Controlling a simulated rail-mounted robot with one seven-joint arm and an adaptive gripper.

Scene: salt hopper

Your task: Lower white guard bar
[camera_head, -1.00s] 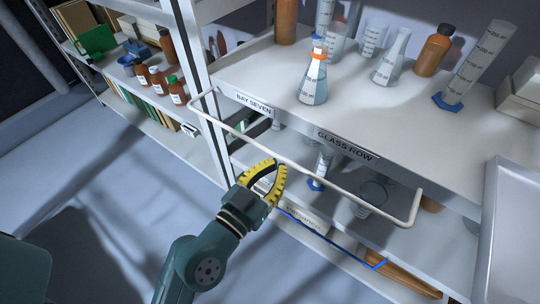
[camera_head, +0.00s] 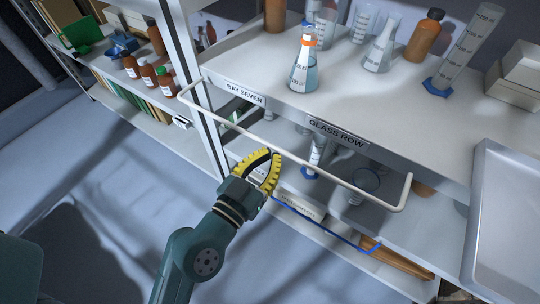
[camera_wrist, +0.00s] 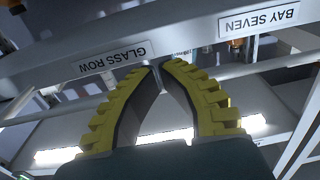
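The white guard bar (camera_head: 335,174) is a thin rod with bent ends, running across the front of the shelf bay, below and in front of the upper shelf's edge. My gripper (camera_head: 270,154) has two curved yellow ribbed fingers. Its tips are close to the middle of the bar, just below it in the head view; I cannot tell if they touch it. In the wrist view the fingertips (camera_wrist: 162,65) nearly meet, and nothing is clearly held between them.
The upper shelf (camera_head: 262,75) holds an orange-collared flask (camera_head: 303,68), other glassware and a brown bottle (camera_head: 424,38). Smaller glassware stands on the lower shelf behind the bar. A metal tray (camera_head: 505,225) is at right. The floor at left is clear.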

